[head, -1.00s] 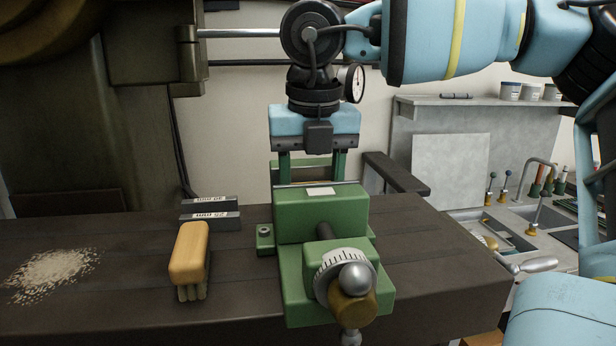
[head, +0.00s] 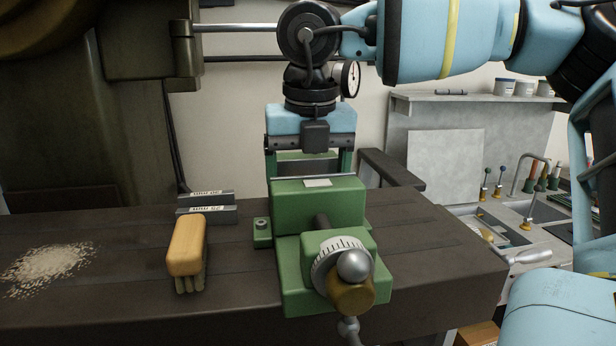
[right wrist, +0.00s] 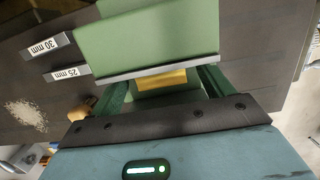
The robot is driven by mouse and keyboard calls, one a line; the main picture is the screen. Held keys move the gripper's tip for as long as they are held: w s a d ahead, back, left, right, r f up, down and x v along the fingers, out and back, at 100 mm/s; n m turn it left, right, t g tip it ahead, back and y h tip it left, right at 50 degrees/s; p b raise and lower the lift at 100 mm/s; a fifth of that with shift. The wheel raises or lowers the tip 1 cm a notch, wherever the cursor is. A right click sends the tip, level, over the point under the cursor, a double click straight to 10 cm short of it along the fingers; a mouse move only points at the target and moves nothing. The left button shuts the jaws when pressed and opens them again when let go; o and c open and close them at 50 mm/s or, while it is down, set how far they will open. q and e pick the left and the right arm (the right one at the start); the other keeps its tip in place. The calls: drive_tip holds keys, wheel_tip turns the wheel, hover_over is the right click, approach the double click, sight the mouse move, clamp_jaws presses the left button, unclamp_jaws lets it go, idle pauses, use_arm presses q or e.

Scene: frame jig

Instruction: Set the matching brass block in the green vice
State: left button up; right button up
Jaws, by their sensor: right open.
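The green vice (head: 322,204) stands on the dark table, its handwheel facing the front. In the right wrist view a brass block (right wrist: 163,81) shows as a narrow yellow strip beside the steel edge of a green vice jaw (right wrist: 150,35). Most of the block is hidden. In the head view the front jaw hides it. My right gripper (head: 308,168) points down over the back of the vice. It is open, with one green finger on each side of the block. I cannot tell whether the fingers touch it. My left gripper is not in view.
Two grey bars labelled 30 mm (head: 207,197) and 25 mm (right wrist: 66,74) lie left of the vice. A wooden-handled brush (head: 187,246) and a pile of chips (head: 50,262) lie further front left. A sink counter (head: 500,215) stands at the right.

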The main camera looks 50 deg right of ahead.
drive_tip(key=shift+r, duration=0.1)
use_arm(q)
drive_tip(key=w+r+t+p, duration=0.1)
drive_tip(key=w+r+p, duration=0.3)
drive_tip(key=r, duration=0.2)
drive_tip(key=shift+p, duration=0.3)
use_arm(e)
wheel_tip(320, 180, up, 10)
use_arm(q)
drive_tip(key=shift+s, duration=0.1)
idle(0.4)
